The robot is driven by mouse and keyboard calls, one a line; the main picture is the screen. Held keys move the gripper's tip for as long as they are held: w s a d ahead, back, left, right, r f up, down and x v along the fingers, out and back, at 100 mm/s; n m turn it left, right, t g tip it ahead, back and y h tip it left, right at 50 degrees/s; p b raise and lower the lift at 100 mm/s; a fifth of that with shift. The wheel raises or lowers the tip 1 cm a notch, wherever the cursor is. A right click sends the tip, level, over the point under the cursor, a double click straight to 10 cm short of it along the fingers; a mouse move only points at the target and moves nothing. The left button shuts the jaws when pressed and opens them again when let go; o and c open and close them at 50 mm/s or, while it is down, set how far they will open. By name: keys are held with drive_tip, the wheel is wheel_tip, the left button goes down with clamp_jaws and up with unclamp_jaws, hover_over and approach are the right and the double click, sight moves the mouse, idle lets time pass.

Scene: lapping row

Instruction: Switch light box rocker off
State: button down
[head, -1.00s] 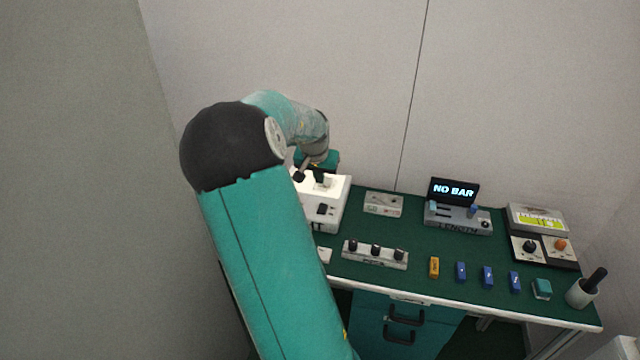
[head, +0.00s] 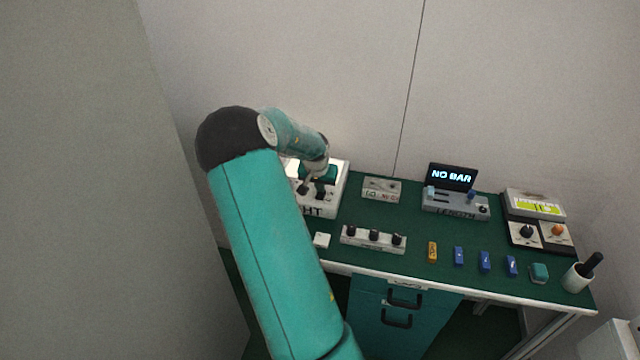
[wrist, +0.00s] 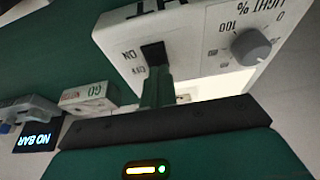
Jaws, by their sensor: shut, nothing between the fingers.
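The white light box (head: 338,194) stands at the left of the green desk, partly hidden by my arm. In the wrist view its face (wrist: 200,45) shows a black rocker (wrist: 153,53) between ON and OFF marks. A grey LIGHT % knob (wrist: 251,47) sits beside the rocker. The box's pale top panel (wrist: 215,89) looks bright. My gripper (wrist: 156,72) is shut and empty, its green fingertips at the rocker's OFF-side edge. I cannot tell whether they touch. In the head view my gripper (head: 319,190) is over the front of the box.
A small white box (head: 381,188) and a NO BAR display (head: 452,177) stand right of the light box. A three-knob strip (head: 373,239), a yellow block (head: 432,252) and several blue blocks lie nearer the front. A cup (head: 577,277) stands at the right corner.

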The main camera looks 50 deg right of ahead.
drive_tip(key=shift+f, duration=0.2)
idle(0.3)
drive_tip(key=shift+s+a, duration=0.3)
drive_tip(key=shift+a, duration=0.45)
drive_tip(key=shift+r, duration=0.1)
drive_tip(key=shift+d+r, duration=0.1)
drive_tip(key=shift+r, duration=0.15)
drive_tip(key=v, duration=1.3)
drive_tip(key=shift+r, duration=0.25)
drive_tip(key=shift+d, duration=0.15)
drive_tip(key=shift+w+d+r, duration=0.1)
drive_tip(key=shift+d, duration=0.25)
drive_tip(key=shift+w+d+r, duration=0.1)
drive_tip(key=shift+d, duration=0.3)
